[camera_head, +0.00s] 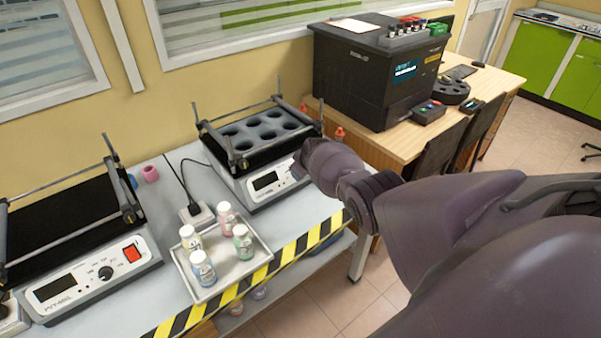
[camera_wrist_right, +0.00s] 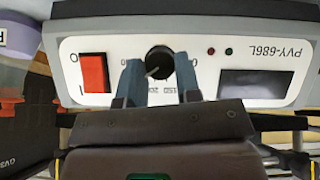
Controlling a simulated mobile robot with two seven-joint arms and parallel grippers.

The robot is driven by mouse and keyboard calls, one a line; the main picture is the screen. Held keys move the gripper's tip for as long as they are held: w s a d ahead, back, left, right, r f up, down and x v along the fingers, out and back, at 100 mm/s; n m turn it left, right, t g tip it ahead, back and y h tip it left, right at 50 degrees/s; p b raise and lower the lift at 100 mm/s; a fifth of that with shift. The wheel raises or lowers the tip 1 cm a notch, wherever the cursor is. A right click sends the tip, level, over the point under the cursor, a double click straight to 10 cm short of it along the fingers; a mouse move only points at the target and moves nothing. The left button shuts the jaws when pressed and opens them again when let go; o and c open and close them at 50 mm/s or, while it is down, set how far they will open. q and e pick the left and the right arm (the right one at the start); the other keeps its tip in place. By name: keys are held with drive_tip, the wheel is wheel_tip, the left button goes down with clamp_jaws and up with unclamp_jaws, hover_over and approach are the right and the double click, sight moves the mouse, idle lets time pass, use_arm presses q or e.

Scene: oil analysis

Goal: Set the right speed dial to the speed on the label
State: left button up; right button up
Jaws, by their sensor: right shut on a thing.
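The right shaker (camera_head: 249,186) has a rack with round holes on top and a display on its front. In the right wrist view its white front panel (camera_wrist_right: 215,48) appears upside down. The black right speed dial (camera_wrist_right: 159,62) sits between the two fingers of my right gripper (camera_wrist_right: 159,88), which is shut on it. The dial's pale pointer mark slants toward the lower left of that picture. Scale numbers below the dial are partly hidden by the fingers. In the head view my right arm hides the dial. My left gripper is out of view.
A left shaker (camera_head: 88,270) with its own dial and red switch stands at the left. A tray (camera_head: 250,262) with several labelled bottles lies between; the labels are too small to read. A red switch (camera_wrist_right: 94,73) is beside the dial. A dark analyser (camera_head: 350,85) stands behind.

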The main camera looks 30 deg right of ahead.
drive_tip(key=shift+s+f, duration=0.1)
drive_tip(key=o, duration=0.9)
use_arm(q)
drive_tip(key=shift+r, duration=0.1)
use_arm(e)
drive_tip(key=shift+r, duration=0.2)
use_arm(q)
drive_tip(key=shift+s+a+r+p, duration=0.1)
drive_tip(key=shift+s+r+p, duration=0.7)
drive_tip(key=shift+p, duration=1.1)
use_arm(e)
drive_tip(key=v, duration=1)
drive_tip(key=shift+s+r, duration=0.15)
drive_tip(key=shift+r, duration=0.05)
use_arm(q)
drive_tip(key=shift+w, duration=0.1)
